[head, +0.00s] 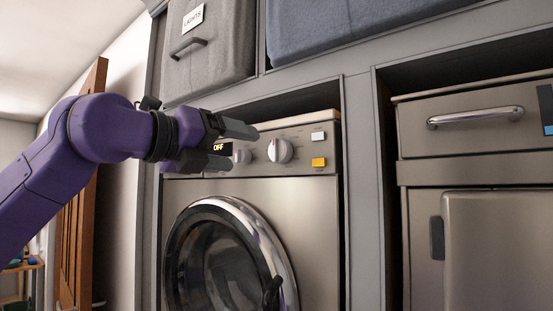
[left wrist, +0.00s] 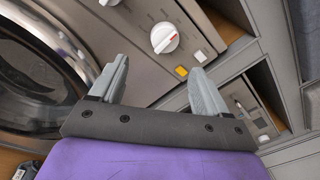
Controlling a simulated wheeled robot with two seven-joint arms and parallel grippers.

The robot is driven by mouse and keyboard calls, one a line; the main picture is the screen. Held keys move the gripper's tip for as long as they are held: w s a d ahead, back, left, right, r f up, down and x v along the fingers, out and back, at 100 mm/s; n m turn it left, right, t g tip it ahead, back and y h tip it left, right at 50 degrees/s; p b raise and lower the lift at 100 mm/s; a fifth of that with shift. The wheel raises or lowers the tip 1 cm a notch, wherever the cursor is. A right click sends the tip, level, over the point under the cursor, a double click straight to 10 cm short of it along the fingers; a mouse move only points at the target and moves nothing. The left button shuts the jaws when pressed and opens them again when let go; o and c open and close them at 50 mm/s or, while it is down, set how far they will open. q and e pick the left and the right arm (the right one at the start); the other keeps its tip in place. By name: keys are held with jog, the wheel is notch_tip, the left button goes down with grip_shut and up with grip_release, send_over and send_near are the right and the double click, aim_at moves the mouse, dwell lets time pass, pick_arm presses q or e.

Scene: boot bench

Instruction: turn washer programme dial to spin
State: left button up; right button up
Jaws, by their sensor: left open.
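The washer (head: 310,210) stands in a grey cabinet bay, with its round glass door (head: 225,255) shut. A small display (head: 218,147) reads OFF. My left gripper (head: 245,146) is open and empty, in front of the panel to the left of the dial, apart from it. In the left wrist view its two fingers (left wrist: 160,85) point toward the panel below the dial. My right gripper is not in view.
A white button (head: 318,135) and a yellow button (head: 319,162) sit right of the dial. A smaller knob (head: 242,156) is left of it. Grey fabric bins (head: 215,50) are above. A second steel appliance (head: 475,130) stands to the right.

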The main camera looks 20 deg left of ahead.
aim_at(273, 151)
pick_arm(q)
jog(key=p+x, duration=0.1)
jog(key=x, duration=0.2)
jog(key=p+x, duration=0.2)
jog(key=x, duration=0.1)
jog(key=p+x, duration=0.1)
jog(key=x, duration=0.2)
jog(key=shift+w+d+r+p, duration=0.2)
jog(key=shift+r+p, duration=0.1)
jog(key=shift+r, duration=0.05)
jog(key=shift+s+d+r, duration=0.1)
jog(key=shift+s, duration=0.2)
jog(key=shift+w, duration=0.1)
jog(key=c, duration=1)
